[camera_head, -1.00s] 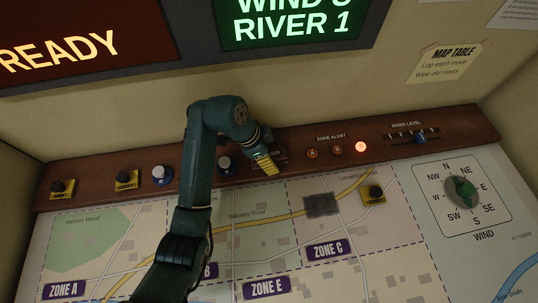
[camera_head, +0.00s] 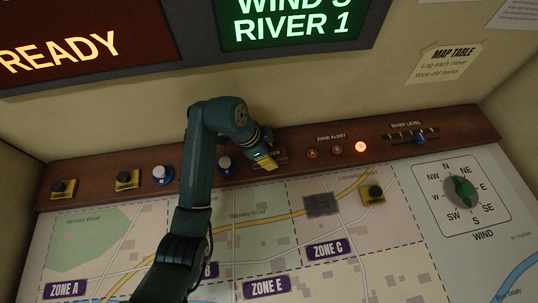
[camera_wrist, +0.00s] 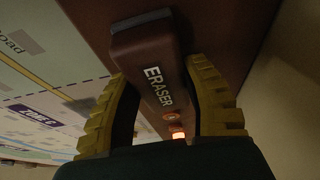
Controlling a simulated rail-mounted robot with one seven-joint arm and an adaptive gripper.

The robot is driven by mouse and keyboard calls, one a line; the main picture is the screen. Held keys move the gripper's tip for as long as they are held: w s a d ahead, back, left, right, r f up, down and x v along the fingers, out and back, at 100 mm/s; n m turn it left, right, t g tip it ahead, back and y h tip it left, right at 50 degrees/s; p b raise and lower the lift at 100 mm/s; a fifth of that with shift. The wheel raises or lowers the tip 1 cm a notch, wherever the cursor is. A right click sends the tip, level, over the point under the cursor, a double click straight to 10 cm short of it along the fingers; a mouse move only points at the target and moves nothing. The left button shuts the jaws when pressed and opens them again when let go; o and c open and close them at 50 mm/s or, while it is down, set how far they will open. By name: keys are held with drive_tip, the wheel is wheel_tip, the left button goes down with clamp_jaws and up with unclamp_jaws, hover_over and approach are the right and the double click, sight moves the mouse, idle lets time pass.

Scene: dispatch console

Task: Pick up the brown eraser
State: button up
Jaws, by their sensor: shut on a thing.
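The brown eraser (camera_wrist: 141,46) is a dark block between the two yellow fingers of my gripper in the wrist view (camera_wrist: 165,90). The white word ERASER reads along the strip between the fingers. The fingers are shut on the eraser, one on each side. In the head view my gripper (camera_head: 265,162) points down at the brown ledge, left of the zone alert lights. There the fingers and arm hide most of the eraser. I cannot tell whether the eraser is clear of the ledge.
The brown ledge (camera_head: 100,173) carries knobs, a lit zone alert button (camera_head: 361,147) and a river level slider (camera_head: 420,138). A wind dial (camera_head: 463,190) is at right.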

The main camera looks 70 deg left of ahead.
drive_tip(key=shift+r+b, duration=0.15)
drive_tip(key=shift+b, duration=0.35)
wheel_tip(320, 180, up, 10)
drive_tip(key=p, duration=0.5)
drive_tip(key=shift+r+p, duration=0.15)
drive_tip(key=shift+p, duration=0.2)
drive_tip(key=o, duration=0.4)
drive_tip(key=shift+c, duration=1.2)
